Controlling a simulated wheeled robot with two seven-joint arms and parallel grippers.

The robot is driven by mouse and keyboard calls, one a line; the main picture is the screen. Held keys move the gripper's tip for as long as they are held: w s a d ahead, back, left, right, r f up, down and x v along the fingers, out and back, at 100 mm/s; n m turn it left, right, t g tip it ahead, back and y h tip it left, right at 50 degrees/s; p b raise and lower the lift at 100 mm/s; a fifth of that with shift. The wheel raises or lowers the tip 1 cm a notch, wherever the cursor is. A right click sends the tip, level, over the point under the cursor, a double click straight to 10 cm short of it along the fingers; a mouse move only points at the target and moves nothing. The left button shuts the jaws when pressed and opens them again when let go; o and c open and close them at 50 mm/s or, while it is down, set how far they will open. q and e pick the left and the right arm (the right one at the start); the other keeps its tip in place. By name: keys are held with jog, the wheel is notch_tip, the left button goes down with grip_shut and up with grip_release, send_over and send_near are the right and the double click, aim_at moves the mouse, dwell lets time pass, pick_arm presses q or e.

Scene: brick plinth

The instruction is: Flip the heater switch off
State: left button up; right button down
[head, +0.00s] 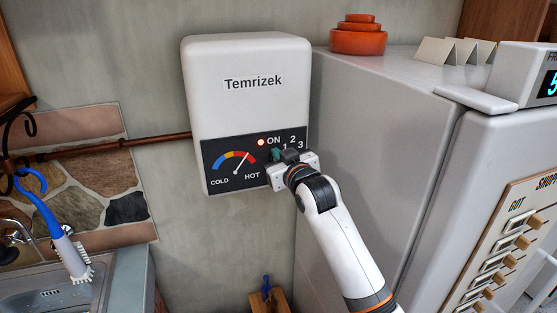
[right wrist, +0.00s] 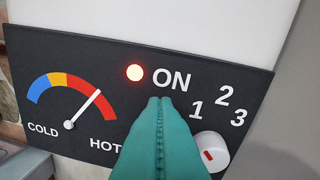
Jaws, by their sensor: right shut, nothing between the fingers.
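The heater (head: 245,60) is a white box on the wall labelled Temrizek, with a dark control panel (head: 209,158) across its lower part. A lit red lamp (right wrist: 135,73) sits beside the word ON, and the dial needle (right wrist: 84,108) points toward the hot side. A round white knob (right wrist: 214,145) with a red mark sits below the numbers 1, 2 and 3. In the head view my right gripper hides it. My right gripper (head: 276,155) is shut and empty in front of the panel. Its teal fingers (right wrist: 160,102) overlap the knob's left edge; I cannot tell whether they touch it.
A large grey cabinet (head: 375,110) stands close on the right, with orange bowls (head: 358,38) and folded cards (head: 455,51) on top. At left are a sink (head: 75,295) and a blue-handled brush (head: 50,220). A copper pipe (head: 160,139) meets the heater's left side.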

jog(key=f+t+y+b, duration=0.1)
jog(key=t+b, duration=0.1)
jog(key=b, duration=0.3)
jog(key=s+f+t+b, duration=0.1)
jog(key=f+t+b, duration=0.1)
jog(key=b, duration=0.4)
jog(key=shift+d+y, duration=0.2)
jog(key=shift+y, duration=0.2)
jog(key=shift+f+b, duration=0.15)
jog(key=shift+b, duration=0.15)
